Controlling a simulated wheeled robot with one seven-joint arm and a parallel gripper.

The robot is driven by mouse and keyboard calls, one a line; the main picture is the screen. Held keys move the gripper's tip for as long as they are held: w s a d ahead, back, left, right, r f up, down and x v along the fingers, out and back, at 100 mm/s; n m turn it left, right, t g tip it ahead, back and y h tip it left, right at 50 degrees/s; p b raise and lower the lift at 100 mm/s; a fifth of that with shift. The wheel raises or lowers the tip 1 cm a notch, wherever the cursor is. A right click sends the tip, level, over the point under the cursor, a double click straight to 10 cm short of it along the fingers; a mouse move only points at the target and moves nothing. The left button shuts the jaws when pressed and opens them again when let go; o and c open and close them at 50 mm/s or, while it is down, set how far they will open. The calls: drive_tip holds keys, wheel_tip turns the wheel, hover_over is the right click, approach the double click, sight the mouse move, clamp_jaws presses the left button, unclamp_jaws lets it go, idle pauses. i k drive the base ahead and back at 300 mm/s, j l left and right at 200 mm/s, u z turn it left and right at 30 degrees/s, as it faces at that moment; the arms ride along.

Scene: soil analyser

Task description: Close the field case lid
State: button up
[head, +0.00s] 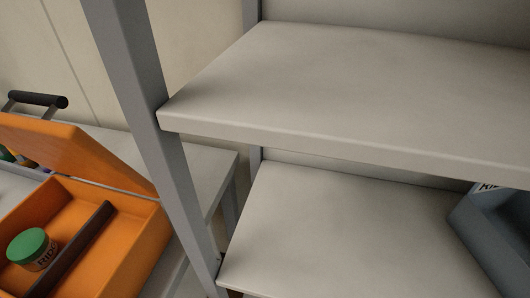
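The orange field case (140,252) sits on a light table at the lower left of the head view, cut off by the left and bottom edges. Its orange lid (95,150) is raised and tilted at the back of the case, so the case stands open. Inside are a dark divider (75,248) and a jar (33,249) with a green cap and a label. My gripper is not in view.
A grey shelf unit fills the middle and right, with an upright post (140,110), an upper shelf (340,85) and a lower shelf (330,235). A blue-grey bin (490,240) stands at the lower right. A dark handle (38,99) and small colourful items (20,158) show behind the lid.

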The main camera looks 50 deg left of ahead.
sight(62, 148)
drive_tip(key=u, duration=2.15)
drive_tip(key=i+l+u, duration=0.2)
drive_tip(key=l, duration=1.25)
drive_tip(key=k, duration=0.1)
